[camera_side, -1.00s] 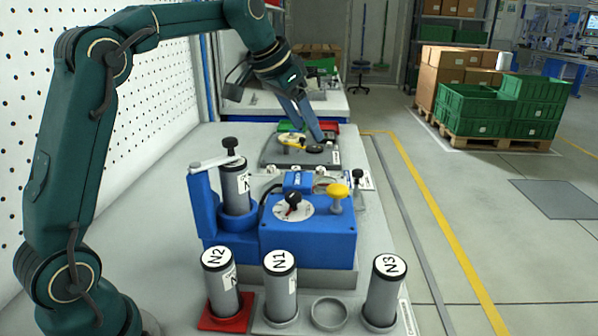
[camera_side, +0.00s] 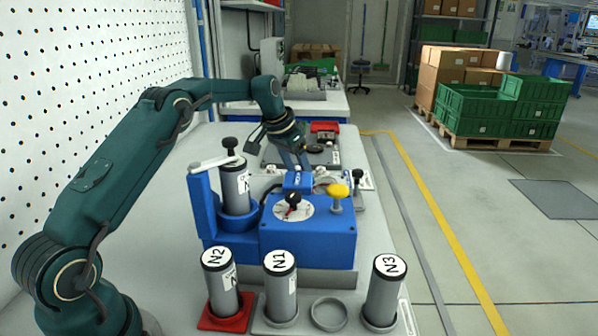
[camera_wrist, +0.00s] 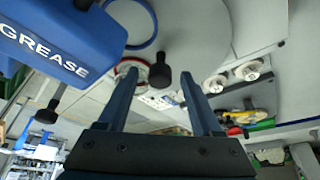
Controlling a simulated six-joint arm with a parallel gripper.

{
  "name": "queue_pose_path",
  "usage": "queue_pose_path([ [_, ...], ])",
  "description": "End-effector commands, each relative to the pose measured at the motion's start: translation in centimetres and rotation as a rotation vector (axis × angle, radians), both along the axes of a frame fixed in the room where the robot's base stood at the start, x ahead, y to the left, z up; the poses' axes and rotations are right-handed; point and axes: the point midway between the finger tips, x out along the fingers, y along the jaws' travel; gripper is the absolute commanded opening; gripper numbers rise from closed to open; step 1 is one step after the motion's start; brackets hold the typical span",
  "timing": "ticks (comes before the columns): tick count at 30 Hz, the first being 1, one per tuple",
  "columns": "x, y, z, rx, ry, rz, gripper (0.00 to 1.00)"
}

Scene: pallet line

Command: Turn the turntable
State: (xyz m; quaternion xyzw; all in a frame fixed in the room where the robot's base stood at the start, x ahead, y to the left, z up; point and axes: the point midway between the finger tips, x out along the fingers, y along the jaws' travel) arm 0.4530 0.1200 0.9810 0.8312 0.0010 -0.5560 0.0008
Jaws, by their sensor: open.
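A large pale grey disc, seemingly the turntable (camera_wrist: 195,32), shows at the top of the wrist view. A black knob (camera_wrist: 160,75) stands at its lower edge. My gripper (camera_wrist: 158,72) is open and empty, its two fingers on either side of the knob in this view; I cannot tell how close they are in depth. In the side view my gripper (camera_side: 296,163) points down just behind the small blue grease box (camera_side: 298,181), also seen in the wrist view (camera_wrist: 60,35). Behind that box the side view is partly hidden.
The blue fixture (camera_side: 310,236) with a yellow knob (camera_side: 338,191) stands in front of my gripper. Cylinders N2 (camera_side: 221,283), N1 (camera_side: 281,287) and N3 (camera_side: 383,291) stand at the front. A red tray (camera_side: 324,127) lies behind.

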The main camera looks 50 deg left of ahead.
Motion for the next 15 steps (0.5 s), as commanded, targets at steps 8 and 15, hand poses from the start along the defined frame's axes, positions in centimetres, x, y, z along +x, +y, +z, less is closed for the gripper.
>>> queue_pose_path([
  [8, 0.04, -0.01, -0.01, 0.000, -0.001, 0.000, 0.44],
  [15, 0.03, -0.01, 0.01, 0.000, -0.001, 0.000, 0.00],
])
